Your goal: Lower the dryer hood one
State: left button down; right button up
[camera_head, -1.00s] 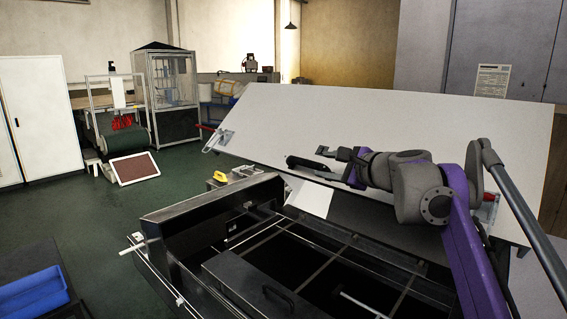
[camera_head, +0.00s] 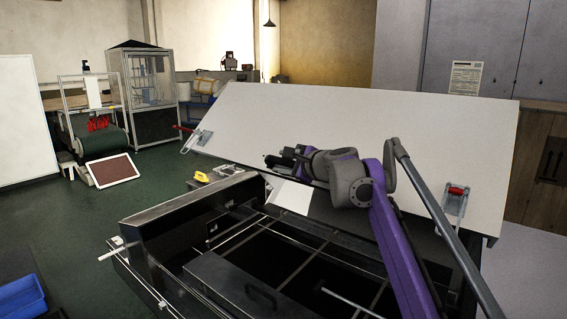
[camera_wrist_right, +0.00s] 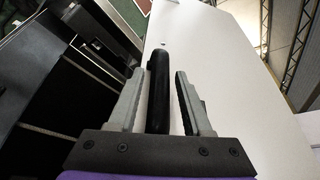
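The dryer hood (camera_head: 350,115) is a large white panel. It stands raised and tilted behind the open black dryer body (camera_head: 165,200). A black bar handle (camera_wrist_right: 158,85) shows against the white hood in the right wrist view. My right gripper (camera_head: 284,158) is at the hood's lower middle. In the right wrist view, the right gripper (camera_wrist_right: 158,95) has its fingers on both sides of the handle. A gap shows beside the handle, so the gripper looks open around it. In the head view the gripper largely hides the handle. My left gripper is not in view.
Red-handled clamps sit at the hood's left (camera_head: 200,138) and right (camera_head: 456,192) edges. A yellow object (camera_head: 201,177) is at the dryer's far left corner. A blue crate (camera_head: 22,297) is at lower left. Green floor to the left is mostly open.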

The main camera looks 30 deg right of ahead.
grip_shut()
dwell(1.3)
